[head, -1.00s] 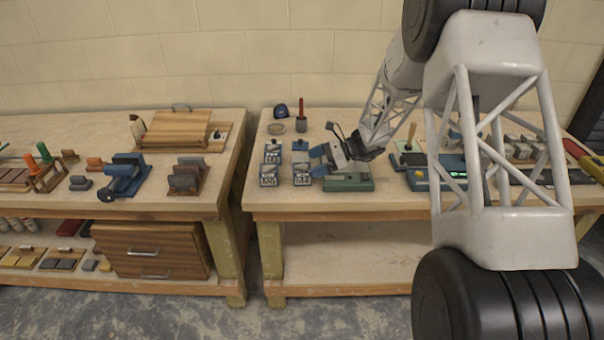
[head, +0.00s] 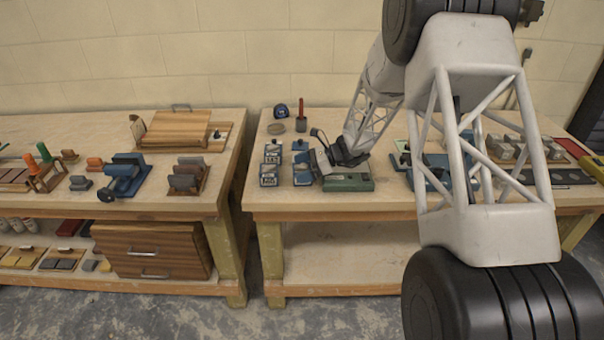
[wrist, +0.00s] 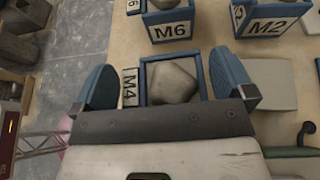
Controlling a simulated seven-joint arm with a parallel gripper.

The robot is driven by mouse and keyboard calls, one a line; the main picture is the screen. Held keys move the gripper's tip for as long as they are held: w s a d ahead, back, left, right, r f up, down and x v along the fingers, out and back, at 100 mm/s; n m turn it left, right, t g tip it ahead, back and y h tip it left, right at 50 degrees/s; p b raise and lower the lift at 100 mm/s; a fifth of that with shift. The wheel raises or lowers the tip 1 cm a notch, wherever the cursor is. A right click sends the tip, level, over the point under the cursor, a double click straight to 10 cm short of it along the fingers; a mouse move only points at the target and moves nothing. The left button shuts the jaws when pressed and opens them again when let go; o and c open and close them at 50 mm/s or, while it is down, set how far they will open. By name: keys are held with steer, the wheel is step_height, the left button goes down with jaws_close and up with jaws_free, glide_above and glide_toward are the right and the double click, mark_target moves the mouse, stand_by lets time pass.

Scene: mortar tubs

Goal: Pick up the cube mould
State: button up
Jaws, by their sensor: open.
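Several blue cube moulds with white labels stand on the right-hand bench. In the wrist view, the mould marked M4 (wrist: 172,82), holding a grey lump, lies between my gripper's blue fingers (wrist: 160,78). A finger is on each side of it, and the gripper is open; I cannot tell whether either finger touches it. The M6 mould (wrist: 170,25) is just beyond, and the M2 mould (wrist: 268,22) is to its right. In the head view, my gripper (head: 315,165) is low over the nearer right mould (head: 301,174), partly hiding it.
A green-based device (head: 348,183) sits right beside my gripper. A grey flat block (wrist: 265,82) lies by the right finger. A red-handled tool (head: 301,118) stands behind. The bench's front edge (head: 330,212) is close. A second bench (head: 100,208) is at left.

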mark_target(302, 170)
steer(key=c, duration=0.9)
steer(key=shift+c, duration=0.2)
steer(key=shift+r, duration=0.1)
steer(key=shift+r, duration=0.65)
step_height(302, 170, up, 2)
steer(key=shift+r, duration=0.1)
steer(key=s+d+r, duration=0.1)
steer(key=s+d, duration=0.2)
steer(key=s, duration=1.2)
steer(key=shift+s+d+r, duration=0.15)
steer(key=shift+s, duration=0.15)
steer(key=shift+w, duration=0.15)
